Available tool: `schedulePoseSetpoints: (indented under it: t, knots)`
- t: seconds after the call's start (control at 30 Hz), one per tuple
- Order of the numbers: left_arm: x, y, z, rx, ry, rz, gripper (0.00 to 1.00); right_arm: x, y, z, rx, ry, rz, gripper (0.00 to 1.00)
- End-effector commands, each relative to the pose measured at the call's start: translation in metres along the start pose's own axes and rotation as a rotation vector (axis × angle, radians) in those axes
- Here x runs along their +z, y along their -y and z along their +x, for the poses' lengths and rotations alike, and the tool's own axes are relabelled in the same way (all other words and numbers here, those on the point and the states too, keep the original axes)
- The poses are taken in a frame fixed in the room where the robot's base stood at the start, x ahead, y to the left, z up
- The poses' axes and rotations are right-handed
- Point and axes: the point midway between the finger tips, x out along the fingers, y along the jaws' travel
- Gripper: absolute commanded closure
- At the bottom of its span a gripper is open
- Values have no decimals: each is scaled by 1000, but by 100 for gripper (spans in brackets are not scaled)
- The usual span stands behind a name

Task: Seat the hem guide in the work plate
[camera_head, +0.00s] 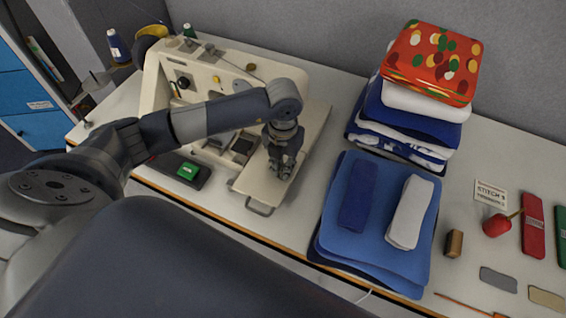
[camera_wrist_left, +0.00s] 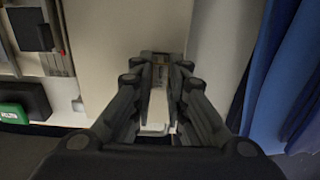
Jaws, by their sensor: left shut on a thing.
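The cream work plate (camera_head: 316,127) extends from the sewing machine (camera_head: 215,85) toward the table's front edge. My left gripper (camera_head: 281,172) reaches over the machine and points down at the plate's front part. In the left wrist view my left gripper (camera_wrist_left: 160,66) is shut on a small piece, the hem guide (camera_wrist_left: 160,78), which shows only as a narrow strip between the fingers. The plate (camera_wrist_left: 115,45) lies beneath. The fingers hide most of the hem guide and the plate under it, so I cannot tell whether they touch. My right gripper is not in view.
Blue folded cloths (camera_head: 375,230) lie close to the right of the plate, with a taller fabric stack (camera_head: 425,85) behind. A metal loop (camera_head: 260,208) juts from the plate's front. Small items, including a red pincushion (camera_head: 496,226), lie at far right.

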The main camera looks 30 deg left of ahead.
Motion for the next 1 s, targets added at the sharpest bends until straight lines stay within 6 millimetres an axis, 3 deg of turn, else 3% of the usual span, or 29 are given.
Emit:
schedulePoseSetpoints:
  t: [0.23,0.27,0.3,0.37,0.8,1.0]
  knots:
    - [0,0,4,0,1,0,100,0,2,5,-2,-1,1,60]
    - [0,0,4,0,1,0,84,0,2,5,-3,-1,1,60]
    - [0,0,2,0,1,0,75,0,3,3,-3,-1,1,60]
    - [0,0,2,0,0,0,66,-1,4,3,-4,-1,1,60]
    - [1,0,-5,-1,3,0,66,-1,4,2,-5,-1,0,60]
    - [2,0,-42,-2,8,1,66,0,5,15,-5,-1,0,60]
